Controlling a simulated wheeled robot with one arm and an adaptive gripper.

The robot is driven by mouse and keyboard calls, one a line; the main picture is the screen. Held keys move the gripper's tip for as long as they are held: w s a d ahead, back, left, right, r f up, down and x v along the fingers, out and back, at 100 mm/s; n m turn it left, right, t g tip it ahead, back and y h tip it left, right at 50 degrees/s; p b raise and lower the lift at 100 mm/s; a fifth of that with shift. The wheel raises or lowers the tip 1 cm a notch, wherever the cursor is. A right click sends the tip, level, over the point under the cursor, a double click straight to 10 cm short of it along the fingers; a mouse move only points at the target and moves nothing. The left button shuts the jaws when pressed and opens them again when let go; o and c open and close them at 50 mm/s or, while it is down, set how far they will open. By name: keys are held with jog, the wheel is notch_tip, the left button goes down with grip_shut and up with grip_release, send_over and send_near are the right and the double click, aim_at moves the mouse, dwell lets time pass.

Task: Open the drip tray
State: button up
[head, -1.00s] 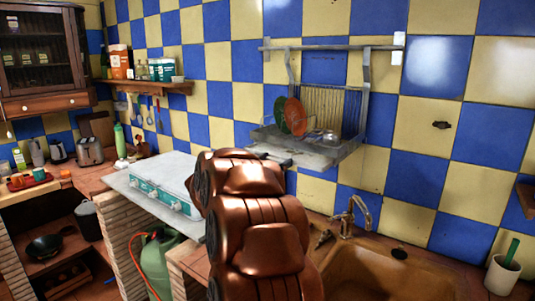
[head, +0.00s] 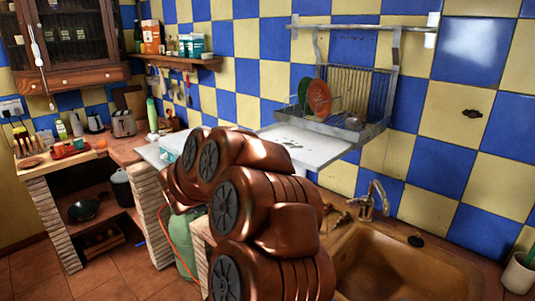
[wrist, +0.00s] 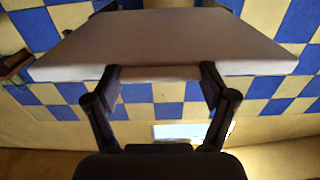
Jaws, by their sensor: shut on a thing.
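The drip tray (head: 305,148) is a flat pale sheet under the wall dish rack (head: 345,105). In the head view it sticks out toward the room, well past the rack's front. The wrist view shows the tray (wrist: 165,38) close up from below, its front edge running across the picture. My gripper (wrist: 162,72) has its two dark fingers at that front edge and is shut on it. In the head view my copper-coloured arm hides the gripper.
An orange plate (head: 319,98) and a green plate stand in the rack. A brown sink (head: 400,265) with a tap (head: 372,200) lies below right. A white stove (head: 170,150) is partly hidden behind my arm. The floor (head: 110,270) at lower left is clear.

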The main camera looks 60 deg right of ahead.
jog(key=o, duration=1.5)
jog(key=shift+f, duration=0.1)
jog(key=shift+o, duration=0.2)
jog(key=v, duration=1.2)
